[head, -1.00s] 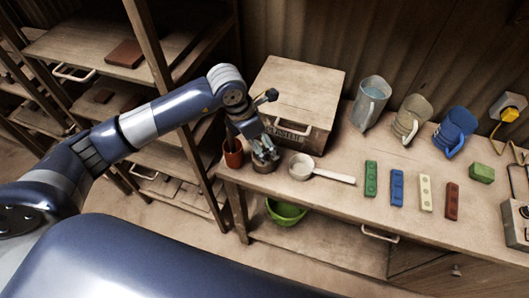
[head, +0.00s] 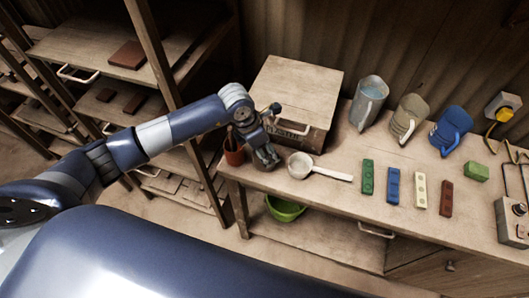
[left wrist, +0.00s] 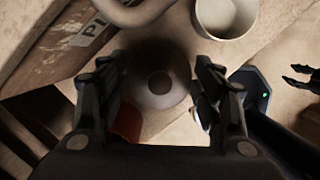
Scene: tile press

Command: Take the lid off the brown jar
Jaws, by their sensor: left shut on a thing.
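My left gripper (head: 267,160) is at the near left part of the bench, low over the spot where the brown jar stands, and mostly hides it. In the left wrist view, the round lid (left wrist: 178,92) with its knob (left wrist: 160,83) lies between the two fingers of my left gripper (left wrist: 160,95), which is shut on it. The jar's body is hidden, so I cannot tell whether the lid still touches it. My right gripper (left wrist: 295,77) shows at the right edge of the left wrist view, empty with its fingers apart.
An orange-brown cup (head: 234,152) stands close left of my left gripper. A white long-handled pan (head: 302,165) is close on the right. A wooden box (head: 297,88) stands behind. Colored blocks (head: 393,187) and several jugs (head: 452,130) are farther right. A green bowl (head: 284,209) sits below.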

